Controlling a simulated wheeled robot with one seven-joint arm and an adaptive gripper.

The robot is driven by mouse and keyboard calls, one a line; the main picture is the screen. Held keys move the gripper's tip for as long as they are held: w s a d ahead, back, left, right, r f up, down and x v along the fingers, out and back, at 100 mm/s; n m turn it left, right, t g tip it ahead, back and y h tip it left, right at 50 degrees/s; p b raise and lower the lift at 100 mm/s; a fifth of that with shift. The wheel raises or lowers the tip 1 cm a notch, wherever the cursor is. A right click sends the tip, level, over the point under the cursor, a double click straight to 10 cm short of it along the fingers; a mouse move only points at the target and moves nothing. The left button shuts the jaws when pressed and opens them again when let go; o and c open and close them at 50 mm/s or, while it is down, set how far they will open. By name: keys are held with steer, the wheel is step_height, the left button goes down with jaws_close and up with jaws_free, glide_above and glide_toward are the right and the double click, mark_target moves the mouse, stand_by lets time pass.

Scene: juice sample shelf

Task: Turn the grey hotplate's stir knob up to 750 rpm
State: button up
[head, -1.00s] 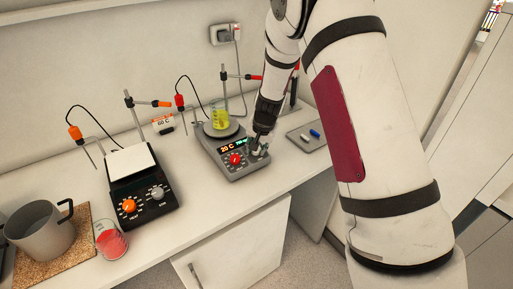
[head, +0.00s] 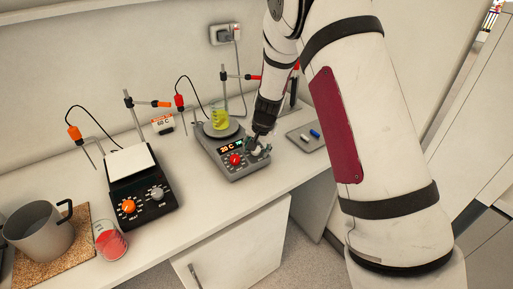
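The grey hotplate (head: 222,166) stands on the bench, with a beaker of yellow-green liquid (head: 220,118) on its round plate. Its lit display (head: 228,148) reads "20 C" in orange; the rpm part to the right is not readable. A red knob (head: 235,160) sits at the front left of its panel. My gripper (head: 259,150) points down at the right side of the panel, where the stir knob would be. The fingers cover that knob and its pointer. Whether they are shut on it is too small to tell.
A black hotplate (head: 160,209) with an orange knob and a grey knob stands to the left. A small tray (head: 303,145) lies right of my gripper.

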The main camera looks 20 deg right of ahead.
steer(key=v, duration=1.2)
steer(key=s+a+r+n+y, duration=0.15)
steer(key=s+r+n, duration=0.25)
steer(key=s+r, duration=1.15)
steer(key=s+d+r+n+t+h, duration=0.1)
steer(key=s+r+n+h, duration=0.1)
steer(key=s, duration=1.4)
steer(key=shift+s+n, duration=0.4)
steer(key=shift+n, duration=0.5)
